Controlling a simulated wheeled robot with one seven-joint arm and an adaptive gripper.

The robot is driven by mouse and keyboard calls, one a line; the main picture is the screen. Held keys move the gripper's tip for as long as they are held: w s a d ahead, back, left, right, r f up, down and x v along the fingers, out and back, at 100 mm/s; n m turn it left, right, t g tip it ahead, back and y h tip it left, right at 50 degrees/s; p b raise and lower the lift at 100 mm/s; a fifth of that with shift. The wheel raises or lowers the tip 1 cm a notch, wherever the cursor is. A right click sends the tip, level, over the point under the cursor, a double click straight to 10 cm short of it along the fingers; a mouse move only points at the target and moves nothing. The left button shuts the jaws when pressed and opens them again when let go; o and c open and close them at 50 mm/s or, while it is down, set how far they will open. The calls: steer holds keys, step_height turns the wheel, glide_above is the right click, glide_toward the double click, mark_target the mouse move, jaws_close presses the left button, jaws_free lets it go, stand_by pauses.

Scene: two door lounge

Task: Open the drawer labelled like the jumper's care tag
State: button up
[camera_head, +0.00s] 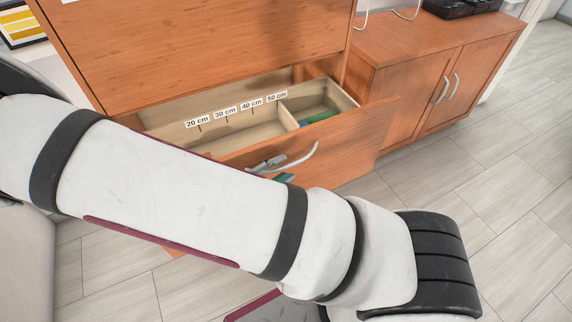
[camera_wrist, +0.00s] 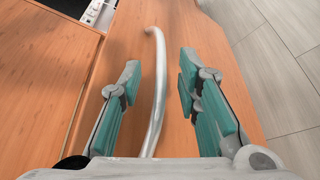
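A wooden drawer (camera_head: 350,142) stands pulled out from the cabinet in the head view. Its light inner wall shows tags reading 20, 30, 40 and 50 cm. A divider splits its inside, and something green lies in the right part. The drawer has a curved silver handle (camera_head: 303,158), which also shows in the wrist view (camera_wrist: 159,70). My gripper (camera_wrist: 158,76) is open, with its teal fingers on either side of the handle and gaps to it. In the head view my arm hides most of the gripper. No jumper, care tag or drawer-front label is readable.
A closed wooden cabinet (camera_head: 425,90) with two silver handles stands to the right, with a black tray (camera_head: 460,8) on top. The tiled floor (camera_head: 510,200) is clear at the right. A pale surface (camera_head: 25,245) lies at the lower left.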

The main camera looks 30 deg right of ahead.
steer(key=v, duration=0.9)
steer(key=shift+r, duration=0.1)
steer(key=s+d+r+m+g+y, duration=0.2)
steer(key=s+d+r+m+y, duration=0.25)
steer(key=s+r+y, duration=0.6)
steer(key=s+d+r+m+g+y, duration=0.1)
steer(key=s+d+r+m+y, duration=0.35)
steer(key=r, duration=0.85)
step_height(320, 180, up, 14)
steer(key=s+a+t+p, duration=0.1)
steer(key=s+t+p, duration=0.1)
steer(key=p, duration=1.1)
steer(key=shift+s+m+t, duration=0.3)
steer(key=shift+s+m, duration=0.05)
steer(key=shift+m, duration=0.05)
